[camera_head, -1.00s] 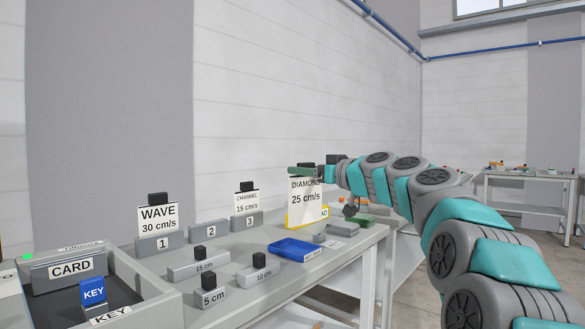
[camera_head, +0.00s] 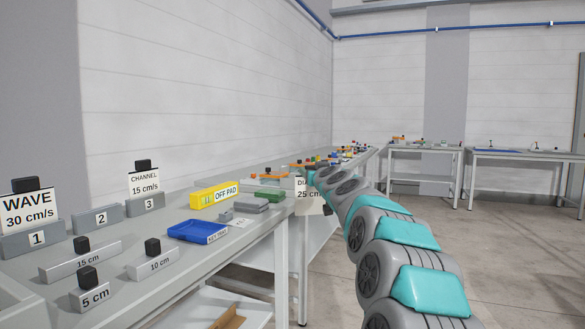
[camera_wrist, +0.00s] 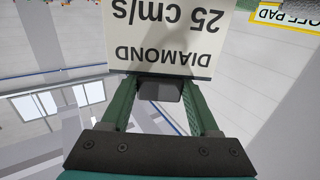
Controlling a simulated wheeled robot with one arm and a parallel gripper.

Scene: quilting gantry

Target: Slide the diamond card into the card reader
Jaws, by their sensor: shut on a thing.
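The diamond card (camera_head: 306,196) is a white plate marked DIAMOND 25 cm/s. In the head view it is upright near the bench's front edge, partly hidden by my arm. In the wrist view the card (camera_wrist: 160,35) shows upside down, tilted a little, with its dark grip block between my fingers. My gripper (camera_wrist: 158,90) is shut on that block and holds the card raised. The card reader is not in view now.
The bench bears the WAVE card (camera_head: 28,207) in slot 1, the CHANNEL card (camera_head: 144,183) in slot 3, and an empty slot 2 (camera_head: 98,217). Floor at right is open.

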